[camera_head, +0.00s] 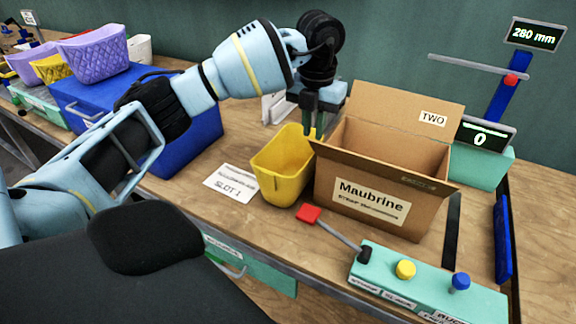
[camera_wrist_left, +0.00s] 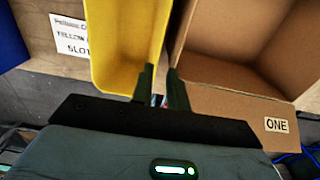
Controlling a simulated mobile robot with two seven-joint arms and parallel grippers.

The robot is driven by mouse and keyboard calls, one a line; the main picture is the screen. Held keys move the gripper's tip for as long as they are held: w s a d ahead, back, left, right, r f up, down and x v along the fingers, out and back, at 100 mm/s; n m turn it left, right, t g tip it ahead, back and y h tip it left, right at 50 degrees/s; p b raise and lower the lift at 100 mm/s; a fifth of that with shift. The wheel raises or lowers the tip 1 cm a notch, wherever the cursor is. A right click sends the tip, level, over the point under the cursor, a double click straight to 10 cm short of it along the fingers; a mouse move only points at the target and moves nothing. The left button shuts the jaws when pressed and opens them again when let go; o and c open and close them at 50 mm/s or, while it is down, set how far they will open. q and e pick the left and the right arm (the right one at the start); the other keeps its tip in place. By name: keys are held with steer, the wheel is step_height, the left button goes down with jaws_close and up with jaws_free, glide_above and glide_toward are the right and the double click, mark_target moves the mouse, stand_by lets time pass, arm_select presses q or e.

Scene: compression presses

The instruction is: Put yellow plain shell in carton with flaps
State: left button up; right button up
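The yellow plain shell (camera_head: 282,170) is an open-topped bin on the bench, against the left side of the carton. The cardboard carton with flaps (camera_head: 375,172) is open; its back flap (camera_head: 405,105), marked TWO, stands up, and a flap marked ONE (camera_wrist_left: 235,110) shows in the left wrist view. My left gripper (camera_head: 314,122) points down at the shell's right rim. In the left wrist view its fingers (camera_wrist_left: 163,88) lie close together on either side of the rim of the shell (camera_wrist_left: 125,45); whether they press on it is unclear. My right gripper is out of view.
A SLOT 1 label (camera_head: 231,183) lies left of the shell. A blue crate (camera_head: 190,140) and purple baskets (camera_head: 95,52) stand further left. A green control box (camera_head: 425,285) with a red-tipped lever (camera_head: 309,214) is in front of the carton. Measuring displays (camera_head: 485,137) stand right.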

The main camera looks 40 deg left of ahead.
arm_select(q)
steer(key=shift+s+f, duration=0.15)
steer(key=shift+f, duration=0.9)
steer(key=f, duration=0.5)
steer(key=shift+a, duration=0.2)
steer(key=shift+r, duration=0.1)
jaws_close()
